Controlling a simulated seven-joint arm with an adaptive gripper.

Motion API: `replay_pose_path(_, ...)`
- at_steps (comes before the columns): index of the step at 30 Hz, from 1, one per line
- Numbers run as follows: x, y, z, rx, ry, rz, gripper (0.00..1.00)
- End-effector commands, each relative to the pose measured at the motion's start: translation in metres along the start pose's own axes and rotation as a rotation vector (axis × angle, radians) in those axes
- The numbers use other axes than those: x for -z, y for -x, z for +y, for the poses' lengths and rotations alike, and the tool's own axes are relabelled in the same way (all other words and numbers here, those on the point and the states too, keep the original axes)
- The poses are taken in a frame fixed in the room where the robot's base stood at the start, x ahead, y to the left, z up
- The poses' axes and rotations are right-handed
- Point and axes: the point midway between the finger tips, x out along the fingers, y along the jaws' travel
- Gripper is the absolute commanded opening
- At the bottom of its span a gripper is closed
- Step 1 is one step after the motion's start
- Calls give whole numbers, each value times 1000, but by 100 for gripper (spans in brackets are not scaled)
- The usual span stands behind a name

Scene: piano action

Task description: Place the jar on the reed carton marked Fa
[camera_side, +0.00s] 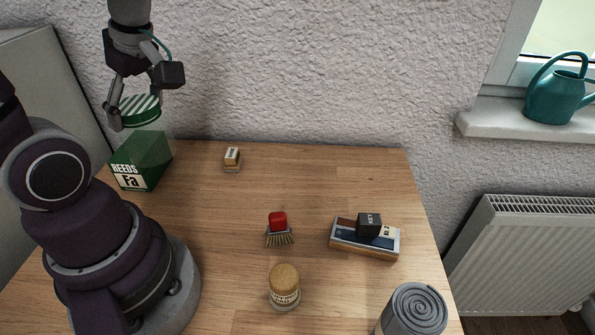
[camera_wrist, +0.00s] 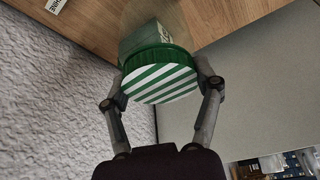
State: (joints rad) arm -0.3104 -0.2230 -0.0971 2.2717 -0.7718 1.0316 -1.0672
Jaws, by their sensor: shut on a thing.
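My gripper (camera_side: 139,112) is shut on the jar (camera_side: 140,107), gripping it around its green lid with white stripes. The jar's body is clear and hard to make out below the lid. In the wrist view, the striped lid (camera_wrist: 160,84) sits between both fingers, with the clear body beyond it. The green reed carton marked Fa (camera_side: 140,162) stands at the back left of the table. The jar is upright above the carton; I cannot tell whether its base touches the top. The carton also shows behind the jar in the wrist view (camera_wrist: 138,38), partly hidden.
On the wooden table (camera_side: 215,215) are a small labelled block (camera_side: 232,159), a red-handled brush (camera_side: 279,229), a cork-topped jar (camera_side: 284,287), a black block (camera_side: 369,225) on a flat box (camera_side: 350,241), and a grey roll (camera_side: 413,311). The wall (camera_side: 300,70) rises behind the carton.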

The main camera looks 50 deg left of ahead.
Motion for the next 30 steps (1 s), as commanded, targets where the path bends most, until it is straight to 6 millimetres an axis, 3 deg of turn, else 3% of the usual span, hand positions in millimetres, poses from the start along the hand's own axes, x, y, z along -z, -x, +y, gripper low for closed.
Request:
replay_pose_path(3,10,-4,-40,87,220,0,24)
replay_pose_path(6,13,-7,-58,133,327,-1,24)
replay_pose_path(8,16,-9,-60,149,358,-2,24)
replay_pose_path(11,31,-18,-48,161,375,-2,24)
replay_pose_path(22,101,-59,30,153,366,1,24)
replay_pose_path(27,114,-67,45,151,362,-1,24)
replay_pose_path(30,108,-83,45,155,360,-3,24)
